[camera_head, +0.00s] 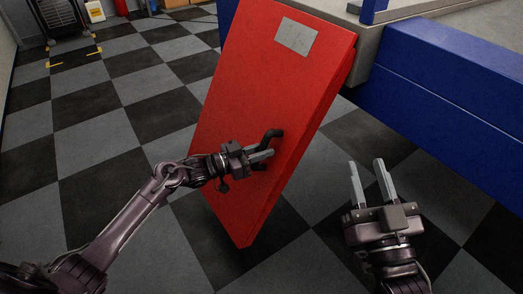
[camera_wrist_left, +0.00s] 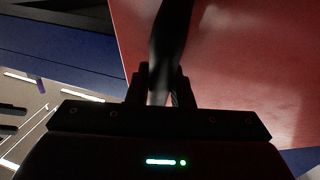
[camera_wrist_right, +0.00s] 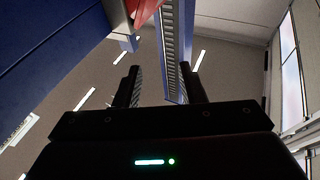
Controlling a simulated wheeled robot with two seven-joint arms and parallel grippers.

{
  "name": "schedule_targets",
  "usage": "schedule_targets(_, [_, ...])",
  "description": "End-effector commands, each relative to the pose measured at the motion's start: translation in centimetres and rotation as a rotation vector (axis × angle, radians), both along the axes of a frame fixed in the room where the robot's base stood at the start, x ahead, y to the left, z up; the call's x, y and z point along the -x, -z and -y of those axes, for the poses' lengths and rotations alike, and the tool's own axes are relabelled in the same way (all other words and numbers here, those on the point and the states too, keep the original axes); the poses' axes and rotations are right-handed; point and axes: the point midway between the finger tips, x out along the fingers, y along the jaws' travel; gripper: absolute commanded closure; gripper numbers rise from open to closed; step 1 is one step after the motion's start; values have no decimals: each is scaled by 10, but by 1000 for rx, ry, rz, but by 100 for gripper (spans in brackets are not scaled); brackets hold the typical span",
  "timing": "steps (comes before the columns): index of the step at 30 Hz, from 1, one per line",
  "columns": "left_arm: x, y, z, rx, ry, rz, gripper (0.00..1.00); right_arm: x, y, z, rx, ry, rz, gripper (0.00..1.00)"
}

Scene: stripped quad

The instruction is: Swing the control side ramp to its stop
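The ramp (camera_head: 262,115) is a thick red panel, tilted in the middle of the head view, with a grey plate near its top. A black handle (camera_head: 272,136) sticks out from its face on the lower right. My left gripper (camera_head: 262,156) is at this handle; in the left wrist view its two fingers (camera_wrist_left: 160,88) stand on either side of the dark handle bar (camera_wrist_left: 172,45) and close on it. The red panel fills the right of that view. My right gripper (camera_head: 370,170) is open and empty, right of the ramp and apart from it.
A blue beam (camera_head: 440,85) with a grey top runs along the right, behind the ramp. The checkered floor (camera_head: 95,120) is clear to the left. A dark cabinet (camera_head: 60,18) and a yellow floor marking (camera_head: 75,60) are at the far left. Boxes stand at the back.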

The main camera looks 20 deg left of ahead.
Motion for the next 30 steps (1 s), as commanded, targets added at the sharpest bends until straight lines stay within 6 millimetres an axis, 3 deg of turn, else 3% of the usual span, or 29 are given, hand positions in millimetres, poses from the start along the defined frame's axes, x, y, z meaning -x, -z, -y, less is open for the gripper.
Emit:
schedule_targets(3, [0,0,0,0,0,0,100,0,0,0,0,0,-1,64])
schedule_targets(14, [0,-1,-1,-2,-1,-3,100,-1,2,-1,9,-1,-19,64])
schedule_targets(20, [2,-4,-2,-8,-1,-10,100,-2,46,-4,81,-7,-202,64])
schedule_targets(23, [3,-6,-3,-13,-1,-17,100,1,77,-6,136,-14,-336,64])
schedule_targets(30, [7,-13,-6,-28,-1,-36,100,37,170,-1,305,-41,-747,64])
